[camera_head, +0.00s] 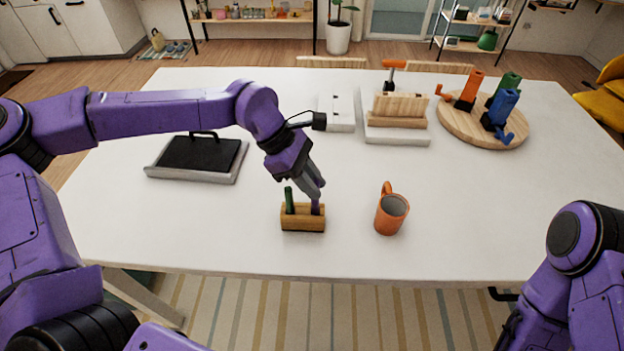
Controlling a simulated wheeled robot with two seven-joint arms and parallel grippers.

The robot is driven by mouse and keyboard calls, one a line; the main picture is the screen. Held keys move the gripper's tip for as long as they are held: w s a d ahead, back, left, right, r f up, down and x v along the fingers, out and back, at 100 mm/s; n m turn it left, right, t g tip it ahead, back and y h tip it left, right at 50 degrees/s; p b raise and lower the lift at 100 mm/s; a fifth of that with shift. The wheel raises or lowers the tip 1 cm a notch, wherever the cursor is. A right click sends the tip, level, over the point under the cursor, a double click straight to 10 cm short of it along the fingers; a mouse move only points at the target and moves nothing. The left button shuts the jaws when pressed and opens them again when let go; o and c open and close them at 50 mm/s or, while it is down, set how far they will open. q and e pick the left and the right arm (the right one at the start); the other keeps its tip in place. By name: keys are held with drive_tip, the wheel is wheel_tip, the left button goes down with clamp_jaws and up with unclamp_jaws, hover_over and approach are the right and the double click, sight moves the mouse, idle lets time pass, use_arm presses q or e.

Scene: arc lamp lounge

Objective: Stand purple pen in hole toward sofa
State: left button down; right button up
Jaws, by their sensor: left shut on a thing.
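The wooden pen block (302,224) stands near the front edge of the white table. A green pen (289,199) stands upright in its left end. My left gripper (317,194) reaches down over the block's right end, shut on the purple pen (315,208). The pen shows as a short piece between the fingertips and the block's top; it looks about upright. Whether its lower end is inside the right hole or only at it I cannot tell. A yellow seat (603,95), perhaps the sofa, is at the far right. My right arm is at the lower right, its gripper out of sight.
An orange mug (391,213) stands just right of the block. A black-topped tray (200,157) lies left. A white box (341,113), a wooden rack (398,125) and a round board (470,128) with coloured objects stand behind. The table's middle right is clear.

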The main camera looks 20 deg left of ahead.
use_arm(q)
drive_tip(key=shift+f+b, duration=0.65)
drive_tip(key=shift+f, duration=0.6)
drive_tip(key=c, duration=0.9)
unclamp_jaws()
drive_tip(key=shift+r, duration=0.1)
drive_tip(key=b+v, duration=0.2)
drive_tip(key=v, duration=0.8)
drive_tip(key=shift+a+r, duration=0.1)
drive_tip(key=shift+r, duration=0.1)
drive_tip(key=shift+f, duration=0.1)
